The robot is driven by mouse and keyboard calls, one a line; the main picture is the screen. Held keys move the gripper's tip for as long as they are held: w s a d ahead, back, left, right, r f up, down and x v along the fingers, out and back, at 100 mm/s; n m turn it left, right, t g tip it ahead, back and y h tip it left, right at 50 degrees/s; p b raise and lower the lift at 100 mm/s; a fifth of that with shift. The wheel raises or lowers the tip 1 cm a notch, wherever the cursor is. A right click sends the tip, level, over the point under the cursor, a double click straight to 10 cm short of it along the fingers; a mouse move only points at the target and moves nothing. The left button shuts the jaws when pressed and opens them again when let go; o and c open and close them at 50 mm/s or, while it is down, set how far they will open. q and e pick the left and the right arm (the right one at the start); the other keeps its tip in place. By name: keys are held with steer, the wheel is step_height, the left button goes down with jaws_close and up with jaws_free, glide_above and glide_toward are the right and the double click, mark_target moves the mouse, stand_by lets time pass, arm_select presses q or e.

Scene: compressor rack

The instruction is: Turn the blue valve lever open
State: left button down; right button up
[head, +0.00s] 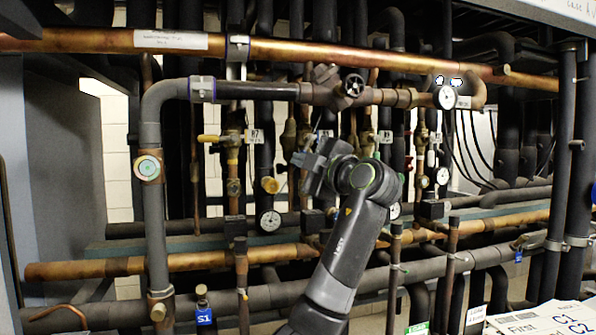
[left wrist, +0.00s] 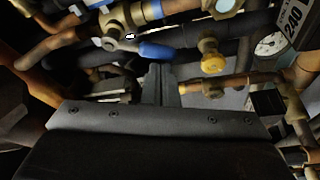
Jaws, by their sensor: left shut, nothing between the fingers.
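The blue valve lever (left wrist: 158,52) shows in the left wrist view as a short rounded blue handle, beside a brass valve body (left wrist: 114,24). My left gripper (left wrist: 160,70) is shut and empty, its fingertips just below the lever in that view. I cannot tell whether they touch it. In the head view my left gripper (head: 303,160) is among the pipes at the middle of the rack. I cannot make out the lever in the head view. My right gripper is not in view.
A copper pipe (head: 290,50) crosses above my left arm, with a black handwheel (head: 353,85) below it. Gauges (head: 270,220) and dark vertical pipes stand close around. Papers (head: 540,320) lie at lower right.

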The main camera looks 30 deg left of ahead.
arm_select(q)
steer(key=shift+w+d+f+n+b, duration=0.45)
steer(key=shift+w+d+n+b, duration=0.2)
steer(key=shift+b, duration=0.25)
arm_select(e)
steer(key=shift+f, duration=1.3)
arm_select(q)
steer(key=shift+w+d, duration=0.1)
steer(key=shift+w, duration=0.1)
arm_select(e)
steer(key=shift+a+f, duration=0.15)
arm_select(q)
steer(key=shift+s+b, duration=0.1)
steer(key=shift+b, duration=0.2)
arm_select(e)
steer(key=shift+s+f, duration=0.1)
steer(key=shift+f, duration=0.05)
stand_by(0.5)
